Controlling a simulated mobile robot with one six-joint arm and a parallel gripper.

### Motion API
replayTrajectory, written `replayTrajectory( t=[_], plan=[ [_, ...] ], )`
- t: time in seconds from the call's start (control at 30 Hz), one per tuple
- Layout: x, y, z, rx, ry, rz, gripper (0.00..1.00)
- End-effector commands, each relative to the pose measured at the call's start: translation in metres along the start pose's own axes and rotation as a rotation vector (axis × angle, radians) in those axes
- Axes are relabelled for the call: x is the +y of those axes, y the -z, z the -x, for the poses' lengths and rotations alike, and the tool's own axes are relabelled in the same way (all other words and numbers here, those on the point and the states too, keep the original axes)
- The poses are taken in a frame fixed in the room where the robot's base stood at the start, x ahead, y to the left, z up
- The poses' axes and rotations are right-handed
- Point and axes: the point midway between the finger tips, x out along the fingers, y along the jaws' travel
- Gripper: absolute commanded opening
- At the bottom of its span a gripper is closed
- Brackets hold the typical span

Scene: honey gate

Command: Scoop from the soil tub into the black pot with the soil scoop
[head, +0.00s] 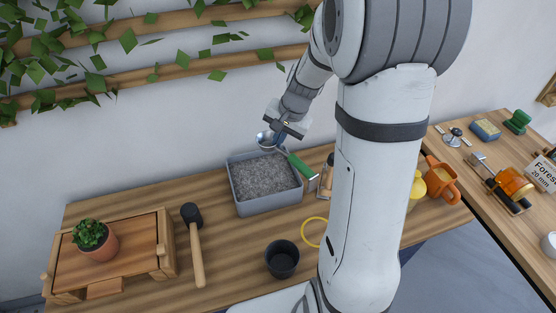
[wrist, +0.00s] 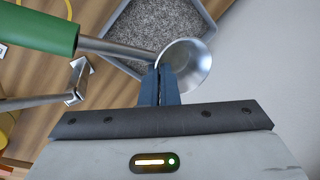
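The soil tub (head: 268,205) is a grey box of grey granular soil at the back middle of the bench; its corner shows in the wrist view (wrist: 120,12). The soil scoop has a green handle (head: 303,167) and a metal bowl (head: 264,138). My gripper (head: 280,138) is at the tub's back edge, its fingers shut on the scoop near where shaft meets bowl. The wrist view shows the fingertips (wrist: 165,85) almost together at the bowl (wrist: 190,65), handle to the left. What the bowl holds is unclear. The black pot (head: 282,260) stands upright in front of the tub.
A yellow ring (head: 314,232) lies right of the pot. A mallet (head: 195,240) and a wooden stand (head: 140,235) with a potted plant (head: 95,240) are left. My arm hides part of the bench.

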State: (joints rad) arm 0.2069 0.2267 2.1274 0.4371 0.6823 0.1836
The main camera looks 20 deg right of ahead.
Motion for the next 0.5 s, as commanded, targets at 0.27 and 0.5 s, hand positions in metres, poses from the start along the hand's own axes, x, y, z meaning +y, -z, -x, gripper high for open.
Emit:
replayTrajectory(
  t=[0.27,0.5],
  plan=[
    [0.008,-0.001,-0.029,-0.001,0.000,0.002,0.00],
    [0.019,-0.001,-0.062,-0.001,0.000,0.003,0.00]
  ],
)
